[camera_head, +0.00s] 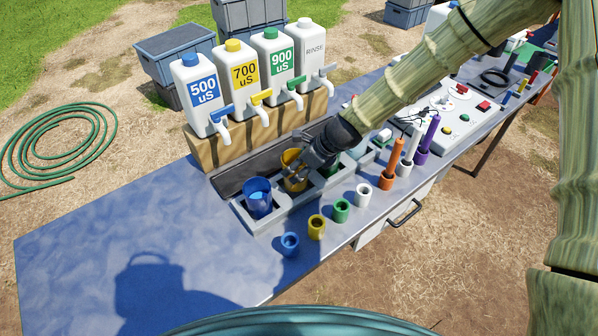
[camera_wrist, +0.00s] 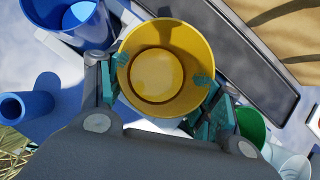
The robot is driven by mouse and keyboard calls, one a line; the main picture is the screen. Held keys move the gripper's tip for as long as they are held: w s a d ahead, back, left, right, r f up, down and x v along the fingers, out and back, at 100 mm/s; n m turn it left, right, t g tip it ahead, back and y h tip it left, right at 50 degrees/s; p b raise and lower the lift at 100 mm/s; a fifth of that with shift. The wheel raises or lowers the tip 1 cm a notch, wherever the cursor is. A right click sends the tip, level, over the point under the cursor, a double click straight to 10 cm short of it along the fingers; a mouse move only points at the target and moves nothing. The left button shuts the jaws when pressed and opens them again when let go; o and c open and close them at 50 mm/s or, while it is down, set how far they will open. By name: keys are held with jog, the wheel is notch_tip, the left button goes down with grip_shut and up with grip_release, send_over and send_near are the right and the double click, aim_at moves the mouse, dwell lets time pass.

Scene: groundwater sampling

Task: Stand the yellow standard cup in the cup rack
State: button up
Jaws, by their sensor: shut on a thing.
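The yellow cup (camera_head: 293,168) is at the rack's second place from the left, with my gripper (camera_head: 306,172) around it. In the wrist view the yellow cup (camera_wrist: 165,70) is seen from above, its round mouth between the teal finger pads of my gripper (camera_wrist: 165,85). My gripper is shut on it. The cup rack (camera_head: 240,219) is a grey frame with square places in a row. I cannot tell whether the cup's base rests in its place or hangs above it. A blue cup (camera_head: 257,198) stands in the leftmost place. A green cup (camera_wrist: 250,126) is partly hidden right of my gripper.
Blue, yellow, green and white jugs with taps stand on a wooden block (camera_head: 209,153) behind a dark trough (camera_head: 236,178). Small blue (camera_head: 290,243), yellow (camera_head: 317,227), green (camera_head: 341,211) and white (camera_head: 363,195) holders line the front. The table's left part (camera_head: 110,225) is clear.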

jog(key=shift+f+p, duration=0.45)
jog(key=shift+f, duration=1.2)
jog(key=shift+f, duration=0.15)
jog(key=o, duration=1.2)
jog(key=shift+c, duration=0.2)
jog(key=shift+d+r, duration=0.1)
jog(key=shift+r, duration=0.1)
jog(key=shift+d+r, duration=0.15)
jog(key=shift+r, duration=0.1)
jog(key=b+v, duration=0.3)
jog(key=v, duration=0.8)
jog(key=shift+s+d+r, duration=0.1)
